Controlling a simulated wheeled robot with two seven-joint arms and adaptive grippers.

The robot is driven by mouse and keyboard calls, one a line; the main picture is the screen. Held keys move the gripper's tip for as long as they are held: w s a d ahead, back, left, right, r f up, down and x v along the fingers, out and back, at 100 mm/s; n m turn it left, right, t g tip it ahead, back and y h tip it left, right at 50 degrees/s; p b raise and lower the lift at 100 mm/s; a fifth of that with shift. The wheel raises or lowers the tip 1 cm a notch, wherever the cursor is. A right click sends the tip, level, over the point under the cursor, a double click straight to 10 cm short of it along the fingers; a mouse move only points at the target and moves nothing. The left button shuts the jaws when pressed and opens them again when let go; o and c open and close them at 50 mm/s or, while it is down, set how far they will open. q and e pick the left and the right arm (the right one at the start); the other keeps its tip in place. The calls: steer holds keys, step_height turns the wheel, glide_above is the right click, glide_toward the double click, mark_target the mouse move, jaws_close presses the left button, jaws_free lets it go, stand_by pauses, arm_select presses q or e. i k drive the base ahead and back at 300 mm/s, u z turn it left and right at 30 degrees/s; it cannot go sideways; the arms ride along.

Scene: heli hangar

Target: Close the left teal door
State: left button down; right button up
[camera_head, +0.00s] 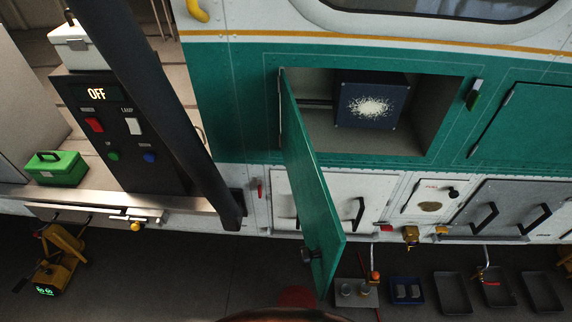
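The left teal door (312,185) stands wide open, hinged at the left side of its compartment opening and swung out toward me. A dark knob or handle (310,254) sits near its lower free end. The open compartment (428,125) shows a grey interior with a dark blue box (370,103) with a white speckled patch inside. A second teal door (530,130) to the right is shut. Neither of my grippers can be made out in this view.
White lower cabinets (345,190) line the wall. Several trays (452,292) lie on the floor at right. Open floor (210,275) lies left of the door.

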mark_target(324, 235)
steer(key=z, duration=1.75)
steer(key=k, duration=1.45)
steer(key=u, duration=1.1)
